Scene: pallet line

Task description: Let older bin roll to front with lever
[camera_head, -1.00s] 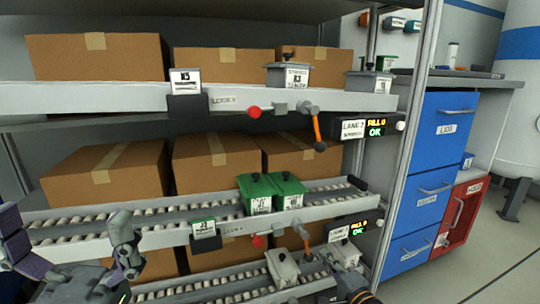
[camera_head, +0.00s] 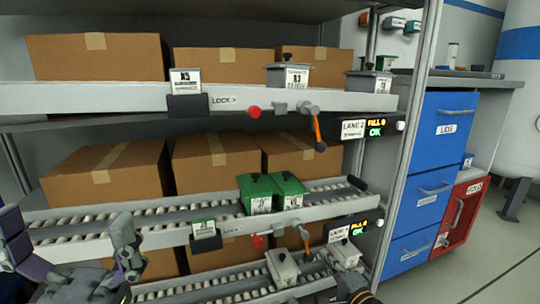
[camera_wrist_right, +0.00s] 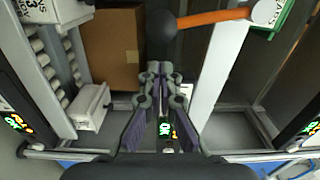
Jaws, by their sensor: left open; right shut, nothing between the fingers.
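Two green bins (camera_head: 257,193) (camera_head: 289,190) stand side by side on the middle roller lane. An orange lever with a dark knob (camera_head: 305,238) hangs from the rail below them; it also shows at the top of the right wrist view (camera_wrist_right: 212,18). Another orange lever (camera_head: 317,128) hangs from the upper rail. My right gripper (camera_head: 345,254) is low at the right, near the lower lever. In the right wrist view its fingers (camera_wrist_right: 160,75) are together and empty, apart from the lever. My left gripper (camera_head: 68,226) is open and empty at lower left.
Brown cartons (camera_head: 105,175) fill the shelves. A display box (camera_head: 352,228) and rack post sit close to my right gripper. Blue drawers (camera_head: 440,180) stand right; the floor there is clear.

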